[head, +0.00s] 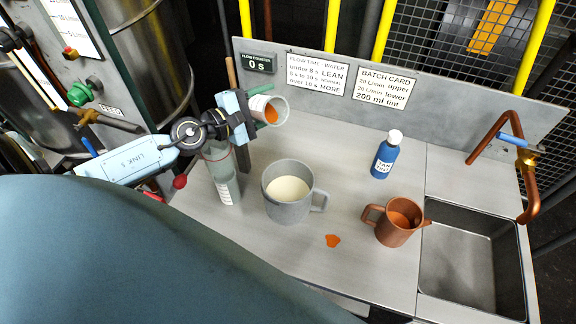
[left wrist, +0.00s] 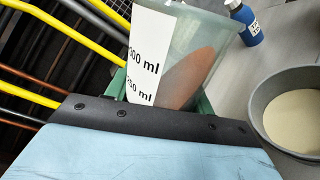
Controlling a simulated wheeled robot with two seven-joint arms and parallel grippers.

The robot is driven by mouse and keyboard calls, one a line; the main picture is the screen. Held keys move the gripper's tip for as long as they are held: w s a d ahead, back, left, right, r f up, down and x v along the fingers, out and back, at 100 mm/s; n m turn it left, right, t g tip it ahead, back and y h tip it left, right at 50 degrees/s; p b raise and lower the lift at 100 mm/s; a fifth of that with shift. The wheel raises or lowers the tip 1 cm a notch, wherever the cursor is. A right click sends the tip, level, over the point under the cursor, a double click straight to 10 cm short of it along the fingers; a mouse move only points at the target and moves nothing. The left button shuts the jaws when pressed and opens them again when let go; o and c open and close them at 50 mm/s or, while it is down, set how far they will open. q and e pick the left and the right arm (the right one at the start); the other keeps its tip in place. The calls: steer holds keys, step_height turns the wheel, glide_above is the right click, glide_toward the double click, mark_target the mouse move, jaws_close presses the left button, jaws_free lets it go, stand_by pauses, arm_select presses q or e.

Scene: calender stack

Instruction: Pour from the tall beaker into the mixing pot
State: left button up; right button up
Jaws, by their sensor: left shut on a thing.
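My left gripper (head: 240,112) is shut on a translucent beaker (head: 282,108) with orange liquid in it. The beaker is tilted, its mouth toward the right, above and behind the mixing pot. In the left wrist view the beaker (left wrist: 200,55) shows ml marks on a white strip and the orange liquid slanting inside. The grey mixing pot (head: 271,205) stands upright on the bench with cream liquid in it; its rim also shows in the left wrist view (left wrist: 259,118). No stream shows between beaker and pot. My right gripper is not in view.
A tall clear cylinder (head: 227,185) stands left of the pot. A copper jug (head: 396,236) with orange liquid stands right, near the sink (head: 470,262). A blue bottle (head: 384,160) stands behind. An orange patch (head: 333,241) lies on the bench (head: 290,250). A copper tap (head: 529,190) overhangs the sink.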

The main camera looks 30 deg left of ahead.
arm_select(q)
steer(key=shift+r+m+p, duration=0.65)
steer(key=shift+m+p, duration=0.15)
steer(key=shift+p, duration=0.2)
steer(key=shift+s+d+f+m+y+p, duration=0.2)
steer(key=shift+d+m+y+p, duration=0.1)
steer(key=shift+d+m+p, duration=0.4)
stand_by(1.0)
steer(key=shift+d+f+m+p, duration=0.1)
steer(key=shift+f+m+p, duration=0.1)
steer(key=shift+m+p, duration=0.4)
steer(key=shift+d+f+m+p, duration=0.15)
steer(key=shift+m+p, duration=0.1)
steer(key=shift+m, duration=0.55)
stand_by(1.8)
